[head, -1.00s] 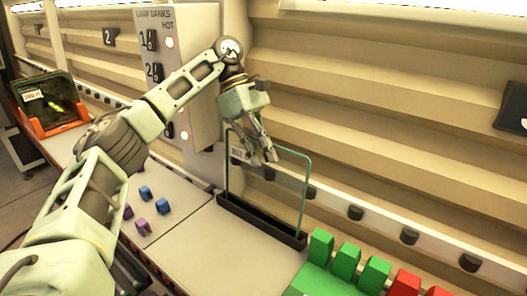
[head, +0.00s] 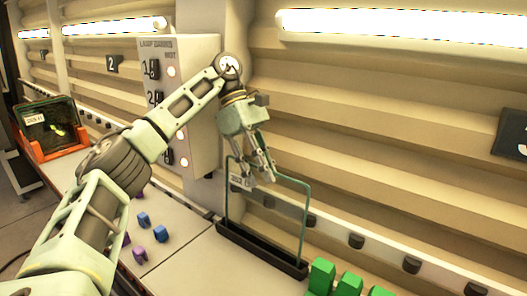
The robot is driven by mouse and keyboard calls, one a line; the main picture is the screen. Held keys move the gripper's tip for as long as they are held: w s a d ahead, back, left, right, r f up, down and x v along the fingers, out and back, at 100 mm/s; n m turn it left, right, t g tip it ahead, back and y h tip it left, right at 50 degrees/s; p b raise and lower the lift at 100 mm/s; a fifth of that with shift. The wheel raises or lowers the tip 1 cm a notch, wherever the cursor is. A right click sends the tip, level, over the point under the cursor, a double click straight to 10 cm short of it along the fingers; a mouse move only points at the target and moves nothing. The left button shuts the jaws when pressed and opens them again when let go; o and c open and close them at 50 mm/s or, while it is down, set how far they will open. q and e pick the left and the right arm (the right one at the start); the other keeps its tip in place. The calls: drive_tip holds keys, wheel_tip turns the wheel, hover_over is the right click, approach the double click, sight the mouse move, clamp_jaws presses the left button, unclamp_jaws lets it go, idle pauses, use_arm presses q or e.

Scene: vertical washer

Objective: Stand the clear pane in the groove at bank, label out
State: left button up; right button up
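The clear pane (head: 303,222) stands upright in a long black groove (head: 262,250) on the bench by the wall. Its thin greenish edges show on both sides. A small white label (head: 240,181) shows near its upper left, partly behind the fingers; its lettering is too small to read surely. My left gripper (head: 258,178) is at the pane's top edge, left of its middle. Its fingers look spread, with a gap between them, and point down. Whether a finger touches the glass I cannot tell. My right gripper is out of view.
An orange holder (head: 62,146) with a dark labelled pane stands at the far left. A lamp-bank switch panel (head: 190,75) rises behind my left arm. Small blue and purple pieces lie on the bench. Green blocks (head: 348,284) stand at the lower right. Black knobs line the wall.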

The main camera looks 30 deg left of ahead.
use_arm(q)
wheel_tip(320, 180, up, 7)
drive_tip(key=shift+d+r, duration=0.1)
drive_tip(key=shift+r, duration=0.05)
drive_tip(key=shift+s, duration=0.1)
idle(1.0)
